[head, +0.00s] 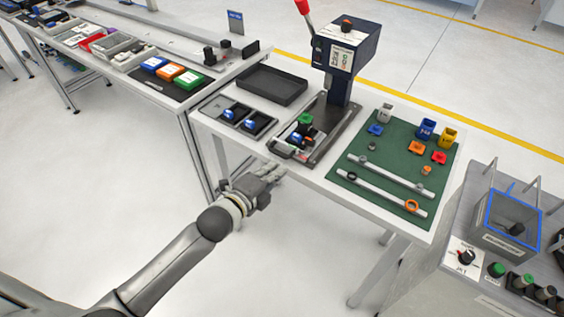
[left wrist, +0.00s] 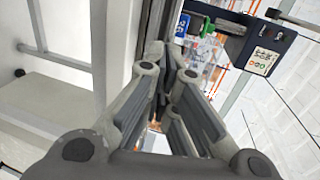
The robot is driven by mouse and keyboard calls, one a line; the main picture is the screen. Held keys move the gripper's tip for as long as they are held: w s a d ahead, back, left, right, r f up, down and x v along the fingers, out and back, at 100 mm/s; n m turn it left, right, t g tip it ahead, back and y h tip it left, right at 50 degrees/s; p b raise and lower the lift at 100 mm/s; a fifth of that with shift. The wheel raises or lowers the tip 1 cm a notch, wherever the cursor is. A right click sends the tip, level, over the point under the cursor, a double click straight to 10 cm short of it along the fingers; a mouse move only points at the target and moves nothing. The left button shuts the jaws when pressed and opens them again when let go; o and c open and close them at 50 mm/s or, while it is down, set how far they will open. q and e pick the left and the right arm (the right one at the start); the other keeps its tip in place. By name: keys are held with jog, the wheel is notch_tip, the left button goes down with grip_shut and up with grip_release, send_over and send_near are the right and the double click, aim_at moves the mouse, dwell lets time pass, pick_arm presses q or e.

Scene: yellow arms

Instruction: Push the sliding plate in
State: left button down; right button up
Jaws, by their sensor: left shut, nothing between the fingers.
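The sliding plate (head: 288,150) sits at the front of the press base, with its front end near the table's front edge. A blue part and a dark part with a green top (head: 305,119) are on or just behind it; I cannot tell exactly how they rest. The press (head: 347,48) is dark blue with a red-tipped lever, and also shows in the left wrist view (left wrist: 262,52). My left gripper (head: 274,171) is shut and empty, just in front of the table edge and apart from the plate. Its fingers fill the middle of the left wrist view (left wrist: 172,75).
A grey tray with blue parts (head: 218,104) lies left of the press, and an empty black tray (head: 272,85) behind it. A green mat (head: 385,150) with rails and small coloured parts lies to the right. The floor before the table is clear.

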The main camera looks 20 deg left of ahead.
pick_arm(q)
jog(key=shift+p+x, duration=0.3)
jog(key=shift+x, duration=1.55)
